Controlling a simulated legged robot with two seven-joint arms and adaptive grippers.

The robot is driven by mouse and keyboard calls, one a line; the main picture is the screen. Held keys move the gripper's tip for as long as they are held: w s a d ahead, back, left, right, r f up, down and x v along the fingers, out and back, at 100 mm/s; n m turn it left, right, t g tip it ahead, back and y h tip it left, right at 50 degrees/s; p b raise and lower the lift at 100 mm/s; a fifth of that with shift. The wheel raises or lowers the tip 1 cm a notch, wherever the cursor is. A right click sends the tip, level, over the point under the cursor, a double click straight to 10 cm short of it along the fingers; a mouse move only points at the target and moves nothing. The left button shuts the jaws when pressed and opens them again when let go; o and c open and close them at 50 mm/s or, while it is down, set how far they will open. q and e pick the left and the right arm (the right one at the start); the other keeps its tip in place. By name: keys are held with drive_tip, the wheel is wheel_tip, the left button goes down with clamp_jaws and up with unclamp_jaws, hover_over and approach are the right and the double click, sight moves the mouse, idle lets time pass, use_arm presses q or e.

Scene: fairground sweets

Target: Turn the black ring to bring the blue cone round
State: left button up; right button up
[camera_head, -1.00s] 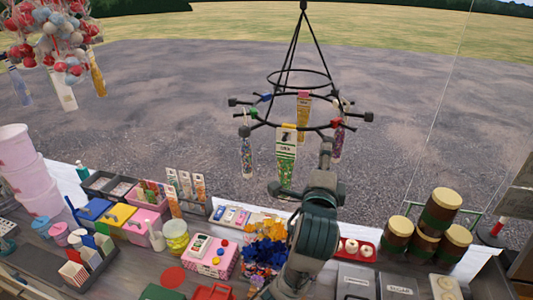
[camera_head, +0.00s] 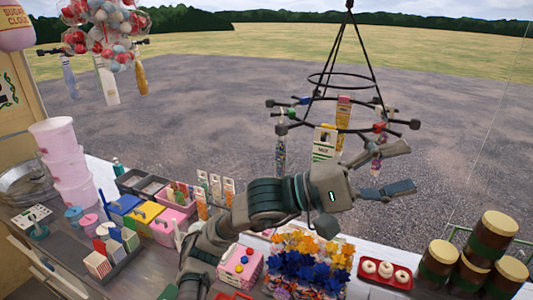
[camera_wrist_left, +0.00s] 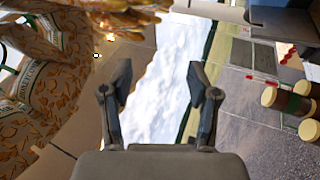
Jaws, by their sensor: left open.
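The black ring (camera_head: 312,124) hangs on rods below a smaller hoop, with pegs around its rim. Slim packs hang from it: a bluish-purple cone (camera_head: 281,158) at the left, a white-and-green labelled pack (camera_head: 323,142) in front, a yellow one (camera_head: 343,106) behind and a purplish one (camera_head: 376,162) at the right. I cannot tell for sure which is the blue cone. My left gripper (camera_head: 410,168) is open and empty, below and right of the ring's near right side. In the left wrist view its fingers (camera_wrist_left: 160,75) stand apart. My arm hides the front pack's lower end. My right gripper is not in view.
A sweet-ball cluster (camera_head: 105,30) hangs at upper left. Open ground lies beyond the ring.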

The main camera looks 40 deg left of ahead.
use_arm(q)
drive_tip(key=w+a+f+n+t+y, duration=0.3)
drive_tip(key=w+a+t+y, duration=0.1)
drive_tip(key=a+y, duration=0.15)
drive_tip(key=n+t+y+b, duration=0.1)
drive_tip(key=n+y+b, duration=0.1)
drive_tip(key=n+y, duration=1.35)
approach(278, 132)
drive_tip(key=w+f+m+y, duration=0.1)
drive_tip(key=w+m+y, duration=0.1)
drive_tip(key=m+y, duration=0.2)
drive_tip(key=shift+n, duration=0.25)
drive_tip(key=x, duration=0.2)
drive_tip(key=d+p+x, duration=0.1)
drive_tip(key=x, duration=0.5)
drive_tip(key=shift+w+d+r, duration=0.1)
drive_tip(key=shift+w+d, duration=0.05)
drive_tip(key=shift+w, duration=0.05)
drive_tip(key=shift+p+x, duration=0.45)
drive_tip(key=shift+x, duration=0.4)
